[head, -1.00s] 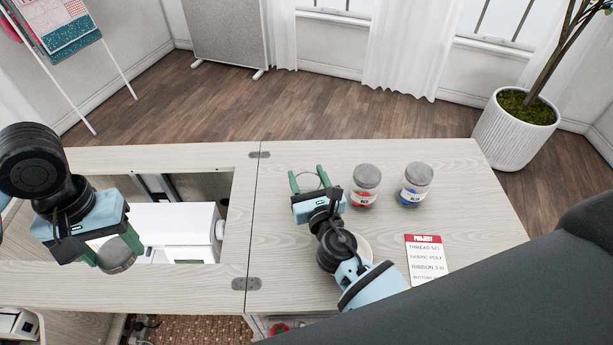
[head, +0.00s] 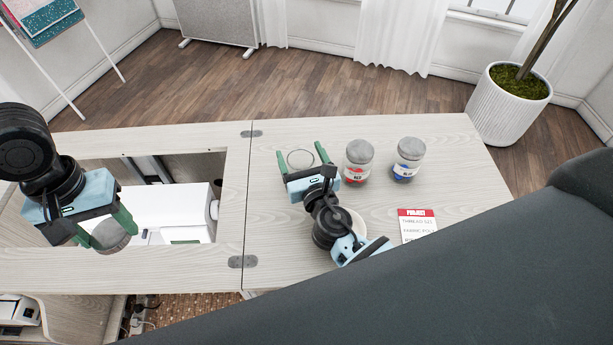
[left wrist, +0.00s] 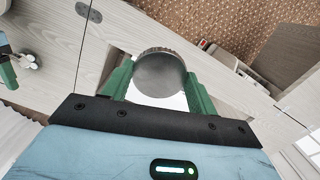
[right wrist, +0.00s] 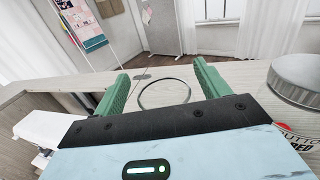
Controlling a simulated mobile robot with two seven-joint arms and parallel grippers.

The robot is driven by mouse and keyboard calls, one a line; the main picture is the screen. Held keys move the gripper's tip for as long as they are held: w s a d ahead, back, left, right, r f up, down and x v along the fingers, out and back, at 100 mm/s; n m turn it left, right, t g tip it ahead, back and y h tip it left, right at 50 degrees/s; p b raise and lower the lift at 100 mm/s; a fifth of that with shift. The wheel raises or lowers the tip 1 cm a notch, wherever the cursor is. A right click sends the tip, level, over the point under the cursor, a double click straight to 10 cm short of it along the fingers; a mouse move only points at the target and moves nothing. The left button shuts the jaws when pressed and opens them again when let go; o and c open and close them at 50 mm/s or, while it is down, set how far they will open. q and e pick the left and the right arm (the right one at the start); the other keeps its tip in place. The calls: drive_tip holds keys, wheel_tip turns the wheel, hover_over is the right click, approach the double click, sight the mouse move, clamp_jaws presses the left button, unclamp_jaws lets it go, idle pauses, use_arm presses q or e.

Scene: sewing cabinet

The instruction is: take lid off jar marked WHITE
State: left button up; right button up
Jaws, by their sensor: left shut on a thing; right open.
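My left gripper (head: 108,232) is shut on a round grey metal lid (left wrist: 160,72) and holds it over the cabinet's open well. The lid also shows in the head view (head: 112,238), apart from any jar. My right gripper (head: 300,155) is open, its two green fingers on either side of a round, lidless rim (right wrist: 165,93), apparently a clear jar's mouth. The rim also shows in the head view (head: 300,151). The jar's body and label are hidden or too faint to read, so I cannot tell whether it is marked WHITE.
Two lidded jars, one with red (head: 358,162) and one with blue (head: 408,160) contents, stand right of my right gripper. A project card (head: 417,226) lies nearer. A white sewing machine (head: 180,215) sits in the well. The tabletop (head: 460,165) is clear at far right.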

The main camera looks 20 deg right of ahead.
use_arm(q)
wheel_tip(320, 180, down, 2)
drive_tip(key=shift+s+f+b, duration=0.1)
drive_tip(key=shift+s+b, duration=0.05)
drive_tip(key=shift+b, duration=0.35)
drive_tip(key=shift+f, duration=0.1)
use_arm(e)
drive_tip(key=s, duration=1.1)
drive_tip(key=shift+s, duration=0.2)
drive_tip(key=shift+a+f, duration=0.1)
drive_tip(key=shift+f, duration=0.05)
